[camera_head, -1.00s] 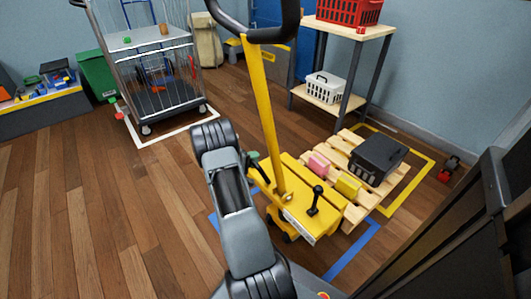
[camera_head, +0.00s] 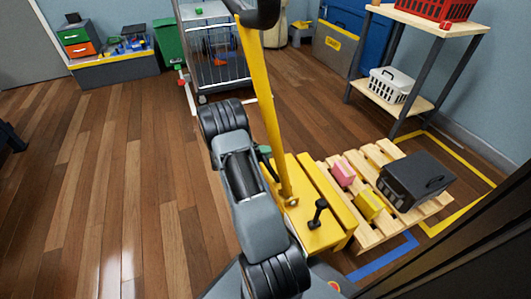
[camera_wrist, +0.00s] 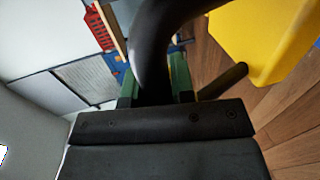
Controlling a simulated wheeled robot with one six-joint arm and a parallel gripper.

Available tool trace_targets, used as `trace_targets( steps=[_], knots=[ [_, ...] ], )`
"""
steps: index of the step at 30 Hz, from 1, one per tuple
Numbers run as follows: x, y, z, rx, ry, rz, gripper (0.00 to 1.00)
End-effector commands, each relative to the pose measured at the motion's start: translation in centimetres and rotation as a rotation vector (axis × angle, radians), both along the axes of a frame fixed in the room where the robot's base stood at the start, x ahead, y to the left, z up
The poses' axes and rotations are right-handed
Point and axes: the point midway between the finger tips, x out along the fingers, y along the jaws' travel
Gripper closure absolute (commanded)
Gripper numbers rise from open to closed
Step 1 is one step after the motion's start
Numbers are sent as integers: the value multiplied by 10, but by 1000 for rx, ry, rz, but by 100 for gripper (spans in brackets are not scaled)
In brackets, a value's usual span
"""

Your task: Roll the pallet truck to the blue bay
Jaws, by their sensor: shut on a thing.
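The yellow pallet truck (camera_head: 318,228) stands at centre right, its yellow mast (camera_head: 258,95) rising to a black loop handle (camera_head: 262,14) cut off at the top. A wooden pallet (camera_head: 372,238) lies against its far side, bearing a black case (camera_head: 415,178), a pink block (camera_head: 343,173) and a yellow block (camera_head: 369,205). Whether forks are under the pallet is hidden. Blue floor tape (camera_head: 385,258) shows in front of the pallet. My gripper (camera_head: 265,153) is mostly hidden behind my arm; in the wrist view its green fingers (camera_wrist: 155,82) are shut on a black curved bar (camera_wrist: 150,55).
Yellow tape (camera_head: 462,218) surrounds the pallet's far end. A shelf (camera_head: 415,112) with a white basket (camera_head: 391,85) and red crate (camera_head: 447,10) stands behind. A wire cage cart (camera_head: 215,55) and a toy bench (camera_head: 115,72) stand at the back. The left floor is open.

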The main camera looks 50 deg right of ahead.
Motion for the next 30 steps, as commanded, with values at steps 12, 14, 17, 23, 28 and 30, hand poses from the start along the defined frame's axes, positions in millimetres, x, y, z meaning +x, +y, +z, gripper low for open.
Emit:
trace_targets(
  steps=[12, 14, 17, 23, 28, 30],
  knots=[
    [2, 1, 0, 0, -4, 4, 66],
    [2, 0, 0, 0, -3, 3, 61],
    [1, 0, 0, 0, -3, 2, 52],
    [1, 0, 0, 0, -2, 1, 52],
    [6, 10, 4, 0, -2, 4, 52],
    [11, 19, 7, 0, -1, 5, 52]
  ],
)
